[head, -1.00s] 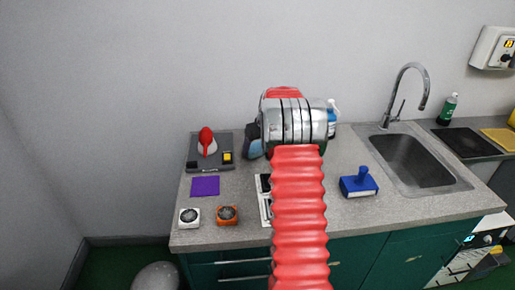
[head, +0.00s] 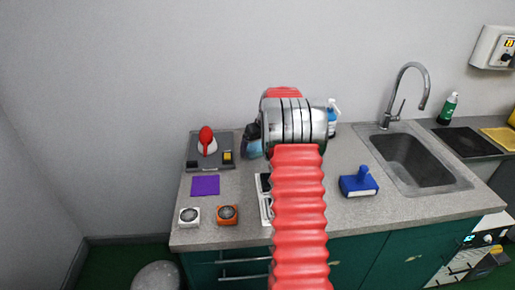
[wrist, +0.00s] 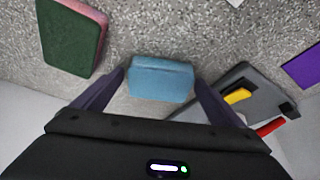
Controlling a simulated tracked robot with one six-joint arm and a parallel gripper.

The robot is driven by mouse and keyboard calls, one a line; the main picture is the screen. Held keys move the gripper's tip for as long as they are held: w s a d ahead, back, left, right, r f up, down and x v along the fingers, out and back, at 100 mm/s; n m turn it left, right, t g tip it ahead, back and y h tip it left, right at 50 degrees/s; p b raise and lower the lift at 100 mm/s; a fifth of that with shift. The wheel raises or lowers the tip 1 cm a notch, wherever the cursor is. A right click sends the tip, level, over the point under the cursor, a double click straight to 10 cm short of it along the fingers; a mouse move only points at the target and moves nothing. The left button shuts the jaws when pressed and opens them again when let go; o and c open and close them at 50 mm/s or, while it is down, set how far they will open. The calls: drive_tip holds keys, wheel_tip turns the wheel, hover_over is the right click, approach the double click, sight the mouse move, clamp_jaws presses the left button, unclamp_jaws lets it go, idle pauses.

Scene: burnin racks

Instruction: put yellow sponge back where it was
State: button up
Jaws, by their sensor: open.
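I cannot surely pick out the yellow sponge. A small yellow piece (head: 228,156) sits on a dark grey tray (head: 195,161); it also shows at the right in the wrist view (wrist: 237,96). A flat yellow item (head: 498,136) lies on the far right counter. My gripper (wrist: 161,80) is open, with a light blue block (wrist: 160,84) between its fingertips; I cannot tell if they touch it. In the head view my gripper is mostly hidden behind my wrist, with the blue block (head: 251,150) at its left. A green and pink block (wrist: 75,38) lies to the left in the wrist view.
A red and white item (head: 206,142) stands on the grey tray. A purple sheet (head: 205,185), white and orange small boxes (head: 227,214), a blue-handled block (head: 359,183) and a spray bottle (head: 332,118) are on the counter. The sink (head: 415,160) is at right.

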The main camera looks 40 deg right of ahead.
drive_tip(key=d+v, duration=0.1)
drive_tip(key=v, duration=1.1)
drive_tip(key=shift+a, duration=0.45)
drive_tip(key=s+a+r, duration=0.3)
drive_tip(key=a, duration=0.6)
drive_tip(key=s+a+r+n, duration=0.1)
drive_tip(key=s+a+r, duration=0.25)
drive_tip(key=a, duration=0.55)
drive_tip(key=s+a+r, duration=0.2)
drive_tip(key=a+r, duration=0.2)
drive_tip(key=a, duration=0.5)
drive_tip(key=s+a+f, duration=0.2)
drive_tip(key=s+a, duration=0.6)
drive_tip(key=s, duration=0.2)
drive_tip(key=s+a+f+n+t+y, duration=0.1)
drive_tip(key=s+a+f, duration=0.2)
drive_tip(key=s+a, duration=0.5)
drive_tip(key=s, duration=0.3)
drive_tip(key=shift+a+f, duration=0.1)
